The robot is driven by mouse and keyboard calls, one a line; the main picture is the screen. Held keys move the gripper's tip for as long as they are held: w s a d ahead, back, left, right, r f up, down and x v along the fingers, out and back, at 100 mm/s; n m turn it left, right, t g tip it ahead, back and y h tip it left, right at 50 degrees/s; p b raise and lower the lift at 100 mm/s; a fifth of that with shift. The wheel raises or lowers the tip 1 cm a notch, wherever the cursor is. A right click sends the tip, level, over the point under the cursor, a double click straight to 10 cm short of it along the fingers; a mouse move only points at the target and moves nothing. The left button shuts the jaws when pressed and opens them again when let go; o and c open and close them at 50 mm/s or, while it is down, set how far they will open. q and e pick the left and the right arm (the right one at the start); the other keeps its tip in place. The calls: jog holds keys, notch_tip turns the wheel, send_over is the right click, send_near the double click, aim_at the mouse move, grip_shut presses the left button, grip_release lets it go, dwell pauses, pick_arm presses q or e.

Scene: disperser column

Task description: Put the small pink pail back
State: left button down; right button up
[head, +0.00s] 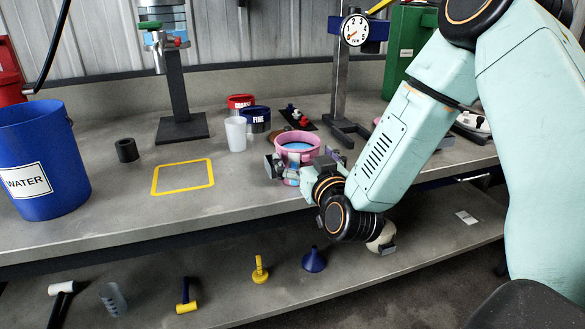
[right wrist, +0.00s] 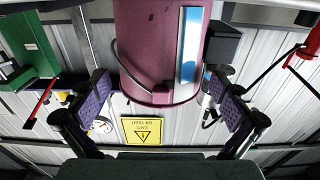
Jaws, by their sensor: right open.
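The small pink pail (head: 284,143) stands on the grey bench near its front edge, with blue inside its rim. My right gripper (head: 305,167) is at the pail's near side, low against the bench, and hides much of its lower body. In the right wrist view the pail (right wrist: 150,45) shows upside down with a blue-white strip and a thin wire handle. The open jaws (right wrist: 162,98) have purple pads to either side of the pail, with gaps between pads and wall. My left gripper is not in view.
A yellow square outline (head: 183,190) on the bench is empty. A white cup (head: 235,134), a blue FINE pail (head: 254,122) and a red pail (head: 240,101) stand behind. A blue WATER bucket (head: 42,150) is at left. A dial stand (head: 339,85) stands behind the pink pail.

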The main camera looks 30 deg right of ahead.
aim_at(292, 141)
jog(key=x, duration=0.3)
jog(key=shift+f+b, duration=0.25)
jog(key=shift+b, duration=0.15)
jog(key=shift+w+r, duration=0.1)
jog(key=shift+w, duration=0.25)
jog(key=shift+s, duration=0.1)
